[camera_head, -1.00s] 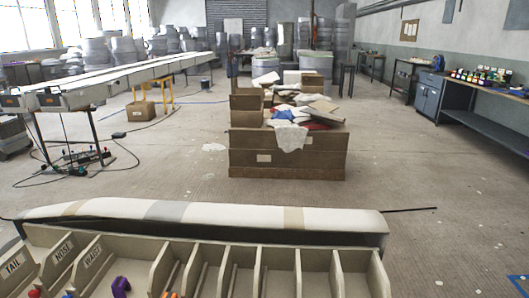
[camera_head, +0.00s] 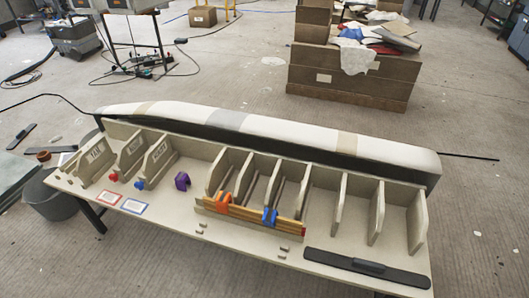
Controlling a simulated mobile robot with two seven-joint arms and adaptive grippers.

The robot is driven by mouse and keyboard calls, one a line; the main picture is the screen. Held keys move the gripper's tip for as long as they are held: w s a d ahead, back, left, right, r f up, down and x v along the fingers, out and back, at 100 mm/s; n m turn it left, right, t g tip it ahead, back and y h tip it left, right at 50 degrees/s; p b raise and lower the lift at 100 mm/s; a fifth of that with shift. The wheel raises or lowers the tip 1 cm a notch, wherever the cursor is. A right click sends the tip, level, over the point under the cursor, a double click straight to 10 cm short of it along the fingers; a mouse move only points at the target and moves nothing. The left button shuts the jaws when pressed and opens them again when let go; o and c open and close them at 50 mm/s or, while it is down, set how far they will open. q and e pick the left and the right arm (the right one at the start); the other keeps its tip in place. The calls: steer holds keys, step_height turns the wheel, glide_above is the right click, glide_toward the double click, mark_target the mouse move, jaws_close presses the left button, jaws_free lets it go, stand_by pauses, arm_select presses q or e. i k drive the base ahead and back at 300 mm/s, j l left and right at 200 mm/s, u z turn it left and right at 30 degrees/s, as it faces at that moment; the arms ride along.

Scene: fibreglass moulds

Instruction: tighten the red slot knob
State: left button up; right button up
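A small red knob (camera_head: 114,177) sits at the foot of the labelled upright panels at the left of the bench (camera_head: 180,210). A blue knob (camera_head: 139,184) is just to its right. A purple clip-like piece (camera_head: 182,181) is further right. A wooden bar (camera_head: 250,219) carries an orange piece (camera_head: 222,199) and a blue piece (camera_head: 269,216), with a small red part (camera_head: 303,232) at its right end. I cannot tell how tight the red knob is. Neither of my grippers is in view.
A long pale mould (camera_head: 280,130) lies along the bench's back edge, behind several upright dividers (camera_head: 340,195). A long black tool (camera_head: 367,266) lies at the front right. Red-edged (camera_head: 108,198) and blue-edged (camera_head: 133,206) cards lie front left. A wooden crate (camera_head: 345,85) stands behind on open floor.

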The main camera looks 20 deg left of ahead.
mark_target(114, 177)
steer(key=u, duration=1.75)
steer(key=i+j+z, duration=0.25)
steer(key=i+j, duration=0.15)
steer(key=j, duration=0.25)
steer(key=i+j+z, duration=0.1)
steer(key=j, duration=0.25)
steer(key=i+j+z, duration=0.1)
steer(key=j, duration=0.3)
steer(key=i+j+z, duration=0.1)
steer(key=i+j, duration=0.15)
steer(key=j, duration=0.15)
